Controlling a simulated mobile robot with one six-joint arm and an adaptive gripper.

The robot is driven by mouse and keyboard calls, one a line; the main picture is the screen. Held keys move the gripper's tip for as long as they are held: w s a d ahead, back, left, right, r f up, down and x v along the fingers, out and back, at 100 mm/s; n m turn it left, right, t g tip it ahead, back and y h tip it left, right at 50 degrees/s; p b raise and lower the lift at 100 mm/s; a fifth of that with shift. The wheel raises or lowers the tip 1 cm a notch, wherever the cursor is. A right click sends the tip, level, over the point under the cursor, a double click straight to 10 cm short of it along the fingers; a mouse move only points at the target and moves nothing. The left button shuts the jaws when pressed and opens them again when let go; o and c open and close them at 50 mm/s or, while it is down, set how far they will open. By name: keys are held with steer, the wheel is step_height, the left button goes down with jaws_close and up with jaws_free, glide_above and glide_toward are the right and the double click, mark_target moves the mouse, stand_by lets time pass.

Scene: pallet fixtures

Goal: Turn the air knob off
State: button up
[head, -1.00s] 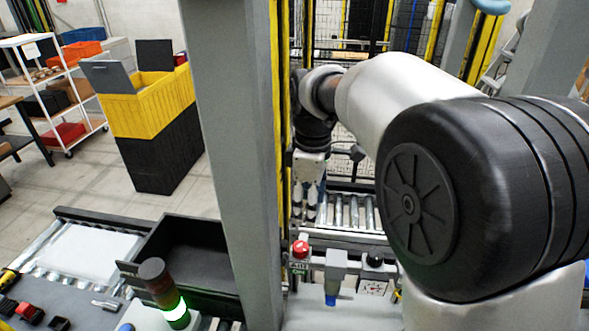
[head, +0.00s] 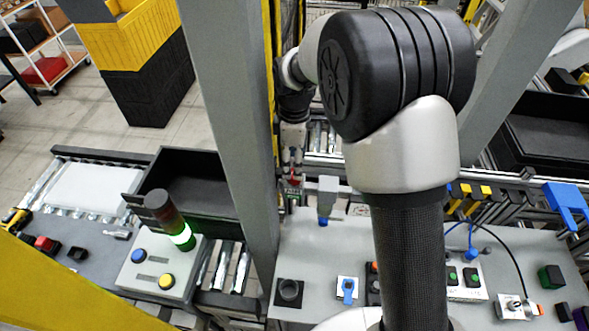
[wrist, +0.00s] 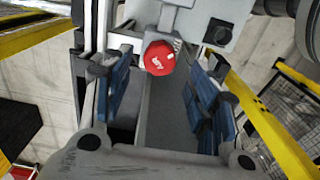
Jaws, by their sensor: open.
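The air knob (wrist: 160,58) is round and red with white lettering in the wrist view, mounted below a light grey fitting. My gripper (wrist: 161,75) is open, with one blue-padded finger on the left of the knob and one on the right. The knob appears between the fingertips with gaps on both sides; I cannot tell how far ahead of them it is. In the head view the knob (head: 292,182) is a small red spot by the grey post. My gripper (head: 293,140) is just above it there, partly hidden and too small to make out.
A grey post (head: 232,130) stands close left of the knob. A grey fixture with a blue tip (head: 327,198) is close to its right. A panel (head: 465,275) with buttons and a blue cable is farther right. A black bin (head: 190,185) lies left of the post.

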steer(key=shift+f, duration=2.3)
steer(key=c, duration=1.1)
steer(key=shift+o, duration=0.2)
